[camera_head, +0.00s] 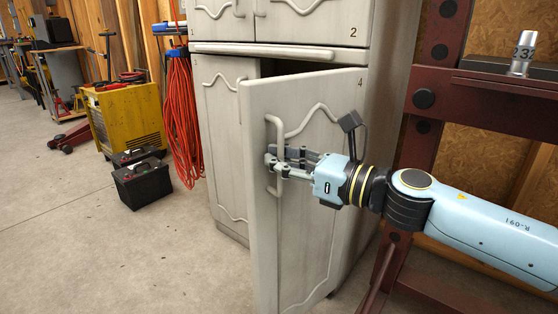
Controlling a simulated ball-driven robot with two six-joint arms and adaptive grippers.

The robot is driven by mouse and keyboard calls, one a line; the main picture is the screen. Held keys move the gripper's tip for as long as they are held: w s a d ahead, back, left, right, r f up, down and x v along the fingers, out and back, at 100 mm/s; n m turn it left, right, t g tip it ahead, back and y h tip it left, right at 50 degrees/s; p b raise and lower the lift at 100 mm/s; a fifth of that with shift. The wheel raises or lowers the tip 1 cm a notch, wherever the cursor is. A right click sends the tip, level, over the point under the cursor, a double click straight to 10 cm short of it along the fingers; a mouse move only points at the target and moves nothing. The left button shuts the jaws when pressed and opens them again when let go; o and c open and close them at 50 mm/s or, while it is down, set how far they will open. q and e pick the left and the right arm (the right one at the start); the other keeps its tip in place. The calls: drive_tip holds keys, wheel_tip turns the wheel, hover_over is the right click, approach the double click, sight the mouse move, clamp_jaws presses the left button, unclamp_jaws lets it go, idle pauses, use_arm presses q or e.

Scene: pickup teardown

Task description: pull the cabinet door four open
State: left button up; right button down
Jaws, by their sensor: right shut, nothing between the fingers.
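The cabinet (385,80) is pale and worn, with numbered doors. Door four (315,230), the lower right one marked 4, stands swung out from the cabinet, with a dark gap behind its top edge. Its bar handle (275,190) is upright, near the door's free left edge. My left gripper is not in view.
A dark red metal frame (440,40) stands close on the right, near my right arm. Red cable (182,120) hangs left of the cabinet. A black battery (143,183) and a yellow machine (125,115) stand farther left. The concrete floor (120,255) front left is clear.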

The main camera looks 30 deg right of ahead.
drive_tip(key=c, duration=2.1)
unclamp_jaws()
drive_tip(key=shift+d, duration=0.1)
drive_tip(key=o, duration=0.5)
drive_tip(key=shift+c, duration=0.2)
